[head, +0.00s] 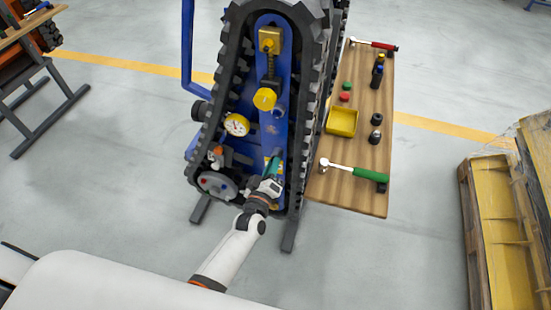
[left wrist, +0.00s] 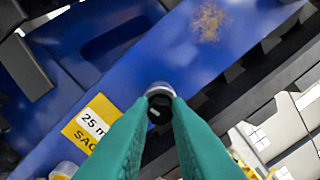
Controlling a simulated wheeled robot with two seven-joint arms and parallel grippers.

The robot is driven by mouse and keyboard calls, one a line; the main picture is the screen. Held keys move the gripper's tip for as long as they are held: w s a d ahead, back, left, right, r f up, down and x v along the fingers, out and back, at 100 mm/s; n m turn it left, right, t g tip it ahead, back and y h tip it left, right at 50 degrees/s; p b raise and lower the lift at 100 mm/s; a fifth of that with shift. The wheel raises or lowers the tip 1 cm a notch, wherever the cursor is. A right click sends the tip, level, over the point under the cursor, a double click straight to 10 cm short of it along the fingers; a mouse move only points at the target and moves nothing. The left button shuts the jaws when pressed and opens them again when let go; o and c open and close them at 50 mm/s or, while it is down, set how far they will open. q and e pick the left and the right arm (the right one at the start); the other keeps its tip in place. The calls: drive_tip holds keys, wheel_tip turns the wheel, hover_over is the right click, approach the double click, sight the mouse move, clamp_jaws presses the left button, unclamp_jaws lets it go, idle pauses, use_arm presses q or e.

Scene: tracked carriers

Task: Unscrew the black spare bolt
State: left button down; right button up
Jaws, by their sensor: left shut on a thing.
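The tracked carrier (head: 272,130) stands upright in the head view, with a blue frame inside a dark track. My left gripper (head: 274,166) reaches its lower blue plate from below. In the left wrist view, the green fingers of my left gripper (left wrist: 159,97) are closed on the black bolt (left wrist: 158,112), which sits at the blue plate (left wrist: 150,50) with a pale ring at its far side. The fingers hide the bolt's sides. In the head view the bolt is hidden by my gripper. My right gripper is not in view.
A yellow label (left wrist: 90,125) is beside the fingers. A pallet (head: 480,230) stands far right.

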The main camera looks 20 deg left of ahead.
use_arm(q)
drive_tip(key=shift+s+n+b, duration=0.15)
drive_tip(key=shift+n+b, duration=0.45)
drive_tip(key=shift+n, duration=1.6)
drive_tip(key=shift+s, duration=0.25)
drive_tip(key=shift+s+a+p, duration=0.1)
drive_tip(key=shift+s+p, duration=0.55)
drive_tip(key=shift+s, duration=1)
drive_tip(key=shift+s, duration=0.1)
drive_tip(key=shift+s+p, duration=0.45)
drive_tip(key=shift+s, duration=1.25)
